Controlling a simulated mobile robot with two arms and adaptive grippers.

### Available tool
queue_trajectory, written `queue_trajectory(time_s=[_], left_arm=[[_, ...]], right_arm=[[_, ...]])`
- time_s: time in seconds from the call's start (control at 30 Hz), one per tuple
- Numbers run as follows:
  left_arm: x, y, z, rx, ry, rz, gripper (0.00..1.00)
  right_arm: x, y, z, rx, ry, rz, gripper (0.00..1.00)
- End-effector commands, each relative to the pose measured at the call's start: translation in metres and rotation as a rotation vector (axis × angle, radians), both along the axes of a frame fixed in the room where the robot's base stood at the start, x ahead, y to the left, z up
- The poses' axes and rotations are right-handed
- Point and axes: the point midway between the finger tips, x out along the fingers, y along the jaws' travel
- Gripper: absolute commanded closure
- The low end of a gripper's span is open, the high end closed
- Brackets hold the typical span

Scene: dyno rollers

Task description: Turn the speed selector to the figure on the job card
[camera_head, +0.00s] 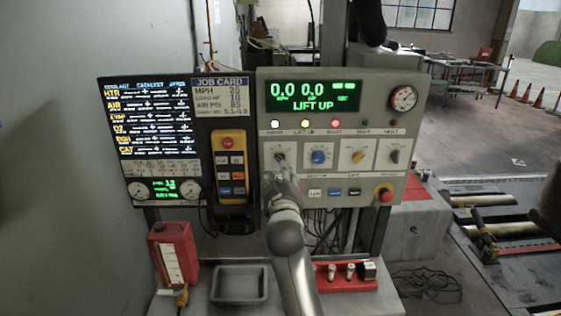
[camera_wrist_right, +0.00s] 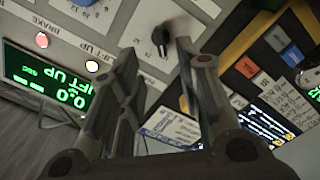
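The control panel (camera_head: 330,190) has a row of knobs: a black pointer knob (camera_head: 280,157) at the left, then blue, yellow and dark ones. Their labels are too small to read, so I cannot tell which is the speed selector from lettering. My right gripper (camera_head: 281,175) is just below the black knob. In the right wrist view the gripper (camera_wrist_right: 155,58) is open, its fingers apart, with the black knob (camera_wrist_right: 160,36) seen between and beyond the tips; contact is not evident. The job card (camera_head: 219,95) has an MPH line with a blurred figure, perhaps 25. My left gripper is not in view.
The green display (camera_head: 313,96) reads 0.0, 0.0 and LIFT UP. A red stop button (camera_head: 386,193) is at lower right. An orange pendant (camera_head: 231,167) hangs left of my gripper. A grey tray (camera_head: 241,285) and a red holder (camera_head: 345,278) lie below.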

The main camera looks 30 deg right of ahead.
Motion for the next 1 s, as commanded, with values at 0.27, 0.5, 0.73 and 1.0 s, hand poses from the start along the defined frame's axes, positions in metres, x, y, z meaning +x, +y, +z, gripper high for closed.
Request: queue_trajectory(time_s=[0.27,0.5,0.73,1.0], left_arm=[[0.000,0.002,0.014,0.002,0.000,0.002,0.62],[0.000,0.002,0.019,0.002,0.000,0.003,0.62],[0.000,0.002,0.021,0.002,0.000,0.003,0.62],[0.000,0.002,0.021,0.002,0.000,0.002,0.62]], right_arm=[[0.038,-0.023,0.002,0.000,0.001,0.001,0.68],[0.061,-0.037,0.001,0.002,0.000,0.001,0.68],[0.069,-0.042,0.000,0.002,0.000,0.002,0.68],[0.069,-0.042,0.000,0.002,-0.001,0.001,0.69]])
